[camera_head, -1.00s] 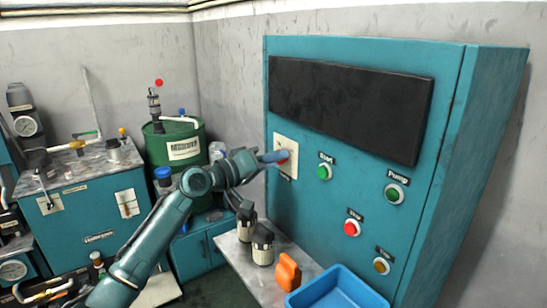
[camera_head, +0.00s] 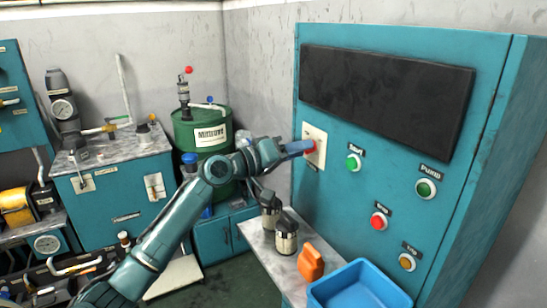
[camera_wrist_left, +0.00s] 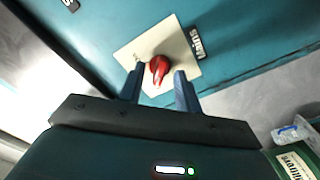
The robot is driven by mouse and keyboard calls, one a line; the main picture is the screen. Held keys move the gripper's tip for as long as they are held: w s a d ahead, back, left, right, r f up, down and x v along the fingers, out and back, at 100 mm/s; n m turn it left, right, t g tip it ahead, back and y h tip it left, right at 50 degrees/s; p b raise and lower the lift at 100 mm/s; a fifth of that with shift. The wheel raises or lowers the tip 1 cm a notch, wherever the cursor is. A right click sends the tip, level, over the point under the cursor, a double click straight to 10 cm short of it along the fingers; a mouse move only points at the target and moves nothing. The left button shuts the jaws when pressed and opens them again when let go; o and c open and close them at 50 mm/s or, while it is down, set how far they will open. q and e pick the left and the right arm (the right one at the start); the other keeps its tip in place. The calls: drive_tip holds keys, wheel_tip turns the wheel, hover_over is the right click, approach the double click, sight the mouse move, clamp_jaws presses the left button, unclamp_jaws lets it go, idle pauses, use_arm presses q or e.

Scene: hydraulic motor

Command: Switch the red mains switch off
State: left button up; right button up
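The red mains switch (camera_wrist_left: 158,69) is a rotary knob on a cream plate (camera_wrist_left: 183,43) with a "Mains" label, seen in the left wrist view. The plate (camera_head: 321,136) also shows on the teal cabinet in the head view, where my gripper mostly hides the knob. My left gripper (camera_head: 309,147) points at the plate from the left. Its two blue fingers are apart, one on each side of the knob in the left wrist view (camera_wrist_left: 158,82). I cannot tell whether they touch it. My right gripper is in neither view.
The teal cabinet (camera_head: 450,215) also carries a green start button (camera_head: 354,162), a green pump button (camera_head: 426,189), a red button (camera_head: 379,221) and an amber button (camera_head: 407,262). Below are a blue bin (camera_head: 358,270) and an orange object (camera_head: 311,262). A green drum (camera_head: 188,137) stands behind my arm.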

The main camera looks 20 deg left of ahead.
use_arm(q)
drive_tip(key=b+v, duration=0.3)
drive_tip(key=v, duration=0.9)
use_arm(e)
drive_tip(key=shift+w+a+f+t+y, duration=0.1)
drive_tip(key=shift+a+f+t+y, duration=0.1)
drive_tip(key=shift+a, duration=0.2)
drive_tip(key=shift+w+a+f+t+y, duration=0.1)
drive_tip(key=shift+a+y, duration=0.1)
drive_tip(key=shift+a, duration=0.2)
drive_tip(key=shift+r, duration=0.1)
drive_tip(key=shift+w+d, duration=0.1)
